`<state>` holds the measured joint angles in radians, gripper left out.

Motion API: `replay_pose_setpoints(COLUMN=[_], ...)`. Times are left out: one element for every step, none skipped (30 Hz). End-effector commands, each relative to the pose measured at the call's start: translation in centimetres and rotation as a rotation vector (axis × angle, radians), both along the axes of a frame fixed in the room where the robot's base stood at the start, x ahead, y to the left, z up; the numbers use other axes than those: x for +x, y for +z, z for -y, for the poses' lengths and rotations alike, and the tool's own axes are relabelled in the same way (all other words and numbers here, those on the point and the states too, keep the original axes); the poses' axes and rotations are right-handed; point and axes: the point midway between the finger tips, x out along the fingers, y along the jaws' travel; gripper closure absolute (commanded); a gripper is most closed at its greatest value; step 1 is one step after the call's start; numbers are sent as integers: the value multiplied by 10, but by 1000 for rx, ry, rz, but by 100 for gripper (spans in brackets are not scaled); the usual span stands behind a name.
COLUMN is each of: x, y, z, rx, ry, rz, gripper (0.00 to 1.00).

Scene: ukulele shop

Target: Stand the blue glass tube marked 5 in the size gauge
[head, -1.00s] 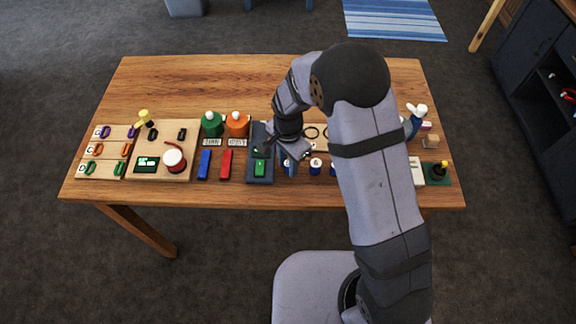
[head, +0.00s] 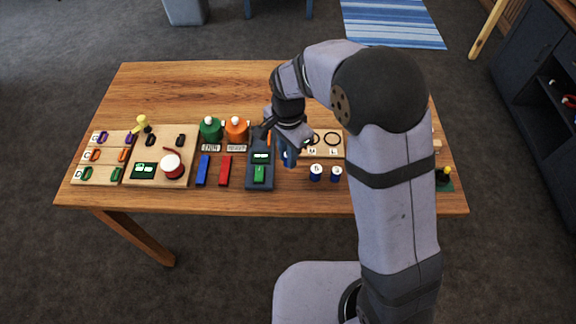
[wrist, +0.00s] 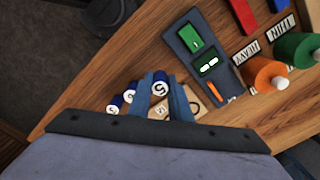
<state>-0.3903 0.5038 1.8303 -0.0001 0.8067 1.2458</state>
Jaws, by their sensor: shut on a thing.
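A blue glass tube with a white end marked 5 (wrist: 159,91) is between the fingers of my gripper (wrist: 163,84) in the wrist view. My gripper is shut on it. In the head view my gripper (head: 288,153) is just right of a dark grey device, and the tube's blue side shows below the fingers. A pale wooden board with dark rings and lettered cards (head: 334,152) lies to the right, partly behind my arm. I cannot tell for sure whether this board is the size gauge. The tube's lower end is hidden.
Two more blue tubes with white tops (head: 316,172) (head: 336,174) stand close by, right of the held tube. The dark grey device (head: 259,184) bears a green block. Red (head: 224,170) and blue (head: 202,170) bars and green and orange bottles are left. The table's back is clear.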

Motion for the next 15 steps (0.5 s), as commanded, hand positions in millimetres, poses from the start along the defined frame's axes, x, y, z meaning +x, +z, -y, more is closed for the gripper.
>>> replay_pose_setpoints(x=[1,1,1,1,1,0,0,0,0,0,0,1,1,2,4], y=[7,11,15,18,21,24,26,27,29,30,30,31,31,31,31], z=[0,0,0,0,0,0,0,0,0,0,0,0,-1,-1,-2], rx=[2,2,1,1,1,1,1,1,1,1,0,0,-1,-1,-1], ry=[0,0,0,0,0,0,0,0,0,0,0,-1,-2,-4,-7], rz=[5,4,3,2,3,1,1,1,1,1,0,0,-1,-1,-2], gripper=[100,100,100,100,100,100,100,100,100,100,100,100,100,100,100])
